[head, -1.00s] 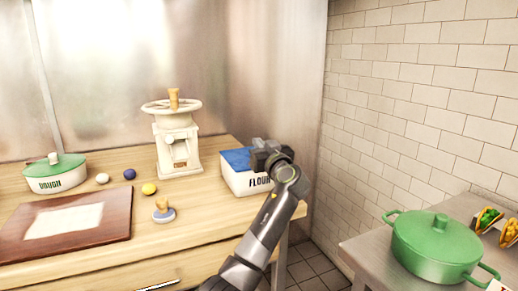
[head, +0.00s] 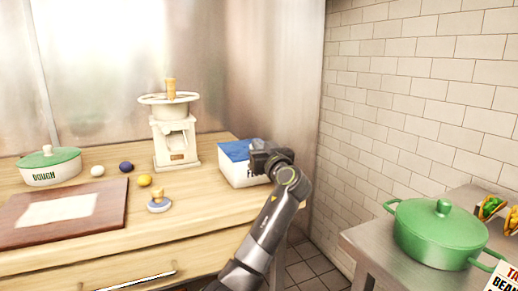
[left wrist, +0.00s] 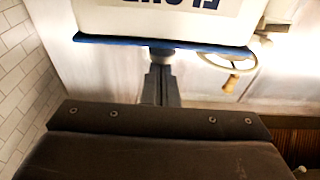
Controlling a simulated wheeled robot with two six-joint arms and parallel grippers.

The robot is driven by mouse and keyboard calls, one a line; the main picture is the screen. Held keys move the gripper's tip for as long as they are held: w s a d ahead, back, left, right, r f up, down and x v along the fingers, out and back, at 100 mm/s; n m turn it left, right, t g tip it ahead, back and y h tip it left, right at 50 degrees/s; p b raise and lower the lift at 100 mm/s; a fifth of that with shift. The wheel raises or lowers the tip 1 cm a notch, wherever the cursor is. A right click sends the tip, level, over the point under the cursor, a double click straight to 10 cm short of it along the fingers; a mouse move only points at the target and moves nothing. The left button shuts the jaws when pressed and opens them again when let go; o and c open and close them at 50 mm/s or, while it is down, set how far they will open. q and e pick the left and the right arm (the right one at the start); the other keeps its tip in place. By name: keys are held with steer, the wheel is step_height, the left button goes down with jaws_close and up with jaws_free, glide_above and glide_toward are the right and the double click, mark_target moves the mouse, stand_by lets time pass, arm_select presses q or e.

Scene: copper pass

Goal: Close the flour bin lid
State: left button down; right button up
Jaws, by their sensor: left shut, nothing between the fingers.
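The white flour bin (head: 232,174) stands at the right end of the wooden counter in the head view. Its blue lid (head: 234,150) lies flat across the top, as far as it shows. My left gripper (head: 258,147) is at the bin's right front, at lid height, and hides most of the label. In the left wrist view the bin (left wrist: 115,22) appears upside down, with the blue lid edge (left wrist: 105,40) along it. My left gripper (left wrist: 161,55) is shut and empty, its tips at that edge. I cannot tell whether they touch. My right gripper is out of view.
A cream mill (head: 172,143) with a handwheel stands left of the bin. A brown board (head: 105,225), a dough pot (head: 50,172) and several small balls lie further left. A green pot (head: 440,238) stands on the right-hand counter. A floor gap separates the counters.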

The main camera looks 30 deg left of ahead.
arm_select(q)
steer(key=shift+f, duration=0.45)
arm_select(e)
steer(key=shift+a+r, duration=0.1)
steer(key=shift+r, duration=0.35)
